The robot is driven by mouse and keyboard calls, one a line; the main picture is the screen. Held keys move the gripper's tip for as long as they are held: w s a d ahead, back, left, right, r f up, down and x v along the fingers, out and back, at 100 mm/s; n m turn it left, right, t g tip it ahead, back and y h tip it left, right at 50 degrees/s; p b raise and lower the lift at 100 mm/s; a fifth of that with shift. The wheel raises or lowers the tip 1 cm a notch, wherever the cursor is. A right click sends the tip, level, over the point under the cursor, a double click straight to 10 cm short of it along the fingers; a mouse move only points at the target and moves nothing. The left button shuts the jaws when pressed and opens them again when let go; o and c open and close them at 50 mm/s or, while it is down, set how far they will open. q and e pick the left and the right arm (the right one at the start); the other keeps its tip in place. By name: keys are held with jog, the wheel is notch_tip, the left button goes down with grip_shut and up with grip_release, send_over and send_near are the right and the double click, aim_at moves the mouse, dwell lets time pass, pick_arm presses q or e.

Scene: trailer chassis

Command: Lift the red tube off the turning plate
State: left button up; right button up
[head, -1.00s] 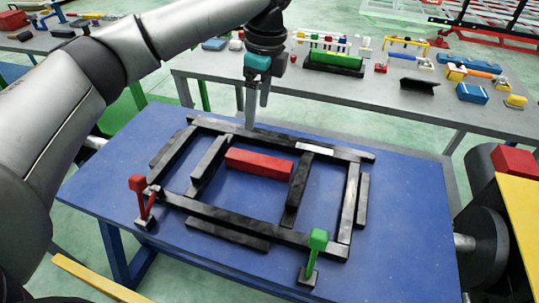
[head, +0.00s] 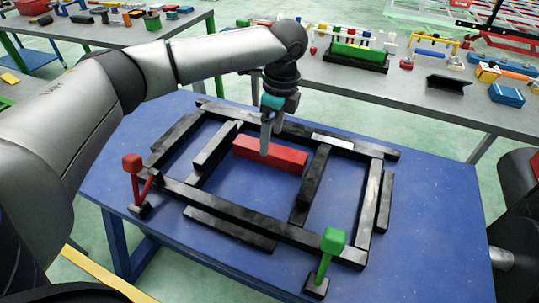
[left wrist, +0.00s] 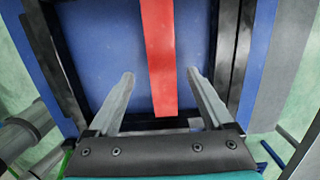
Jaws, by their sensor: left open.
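The red tube (head: 285,158), a long square-edged bar, lies within a black frame (head: 230,218) on the blue turning plate (head: 425,215). My left gripper (head: 265,150) points down at the tube's middle in the head view. In the left wrist view the open fingers (left wrist: 160,73) show on either side of the red tube (left wrist: 158,45), with a gap to each and nothing held. I cannot tell the exact height of the fingertips over the plate. My right gripper is not in view.
A red-topped clamp (head: 132,165) stands at the frame's left corner and a green-topped clamp (head: 333,240) at its front right. Black bars (head: 312,186) lie on either side of the tube. A grey bench (head: 415,98) with several parts stands behind.

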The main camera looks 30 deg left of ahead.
aim_at(270, 148)
pick_arm(q)
jog(key=f, duration=0.3)
jog(key=f+b, duration=0.1)
jog(key=f, duration=0.1)
jog(key=shift+w+a+f, duration=0.1)
jog(key=shift+a+f, duration=0.2)
jog(key=shift+a, duration=0.05)
grip_shut()
dwell(0.4)
jog(key=shift+r, duration=0.1)
